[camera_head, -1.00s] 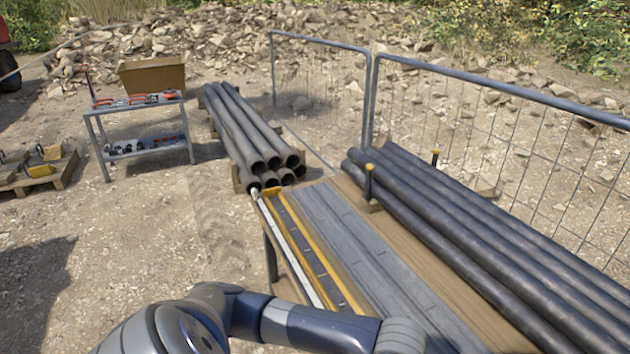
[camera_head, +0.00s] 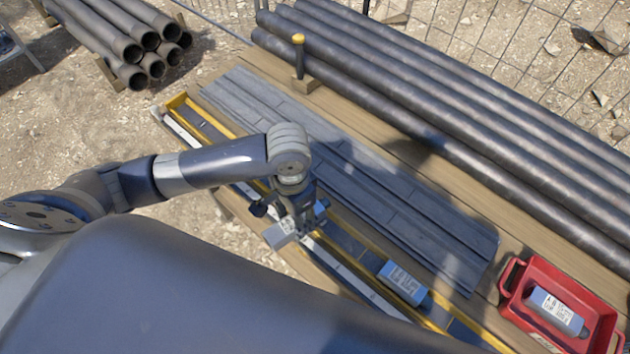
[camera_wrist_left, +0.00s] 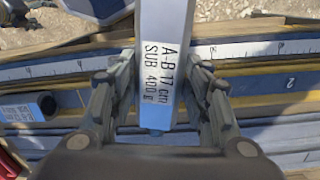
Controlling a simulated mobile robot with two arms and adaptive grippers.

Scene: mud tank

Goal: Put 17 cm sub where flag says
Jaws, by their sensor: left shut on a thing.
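My left gripper (camera_head: 296,222) is shut on a short grey sub (camera_head: 284,234) with a blue end, above the yellow-edged trough and white ruler strip (camera_head: 350,277). In the left wrist view the gripper (camera_wrist_left: 160,100) has a finger on each side of the sub (camera_wrist_left: 158,30), whose label reads "A-B 17 cm SUB 400 g". A second blue sub (camera_head: 403,283) lies in the trough (camera_head: 445,318). A third labelled sub (camera_head: 557,310) lies in a red tray (camera_head: 515,272). I see no flag. My right gripper is not in view.
Long dark pipes (camera_head: 440,120) lie along the far side of the wooden bench, beside a yellow-topped post (camera_head: 298,55). Grey ribbed plates (camera_head: 370,190) lie between pipes and trough. More pipes (camera_head: 125,40) are stacked on the ground, upper left. A mesh fence stands behind.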

